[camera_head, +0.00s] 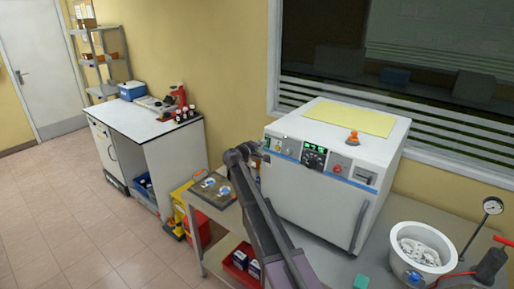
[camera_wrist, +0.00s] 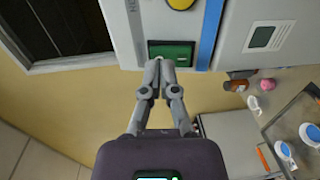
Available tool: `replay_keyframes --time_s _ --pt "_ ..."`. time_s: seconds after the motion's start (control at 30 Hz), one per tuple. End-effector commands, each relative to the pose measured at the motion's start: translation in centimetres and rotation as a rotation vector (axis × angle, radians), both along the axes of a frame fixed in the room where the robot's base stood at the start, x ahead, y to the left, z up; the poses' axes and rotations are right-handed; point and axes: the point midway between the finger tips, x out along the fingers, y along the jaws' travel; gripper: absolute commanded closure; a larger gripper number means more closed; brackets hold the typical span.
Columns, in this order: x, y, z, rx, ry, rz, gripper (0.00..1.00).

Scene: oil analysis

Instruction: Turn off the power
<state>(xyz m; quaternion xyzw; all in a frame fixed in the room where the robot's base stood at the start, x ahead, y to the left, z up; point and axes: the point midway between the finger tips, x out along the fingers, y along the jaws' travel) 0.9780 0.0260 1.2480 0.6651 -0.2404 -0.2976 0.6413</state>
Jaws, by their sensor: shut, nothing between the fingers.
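A white boxy machine (camera_head: 310,195) stands on the bench, with a blue stripe, a green-digit display (camera_head: 314,150) and a red knob (camera_head: 337,168) on its front panel. A green rectangular switch (camera_wrist: 172,53) sits in a dark frame on the panel in the wrist view. It also shows at the panel's left end in the head view (camera_head: 267,142). My gripper (camera_wrist: 161,68) is shut and empty, its fingertips together at the switch's lower edge. I cannot tell whether they touch it. In the head view my arm partly hides the machine's left side.
A yellow sheet (camera_head: 350,118) and an orange item (camera_head: 353,137) lie on the machine. A white pot (camera_head: 422,250) and a gauge (camera_head: 492,206) stand at the right. A tray (camera_head: 213,188) lies to the left. Floor at the left is clear.

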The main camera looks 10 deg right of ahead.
Motion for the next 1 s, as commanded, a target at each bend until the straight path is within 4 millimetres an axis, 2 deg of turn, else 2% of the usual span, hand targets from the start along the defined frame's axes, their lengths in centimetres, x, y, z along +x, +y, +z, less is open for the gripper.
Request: replay_keyframes --time_s 0.2,0.53,0.73,1.0 --pt "0.7 -0.7 -0.1 0.000 0.000 0.000 1.00" --pt "0.7 -0.7 -0.1 0.000 0.000 0.000 1.00" --pt "0.8 -1.4 0.0 0.007 0.009 -0.006 1.00" --pt "0.7 -0.9 0.0 0.006 0.008 -0.002 1.00"
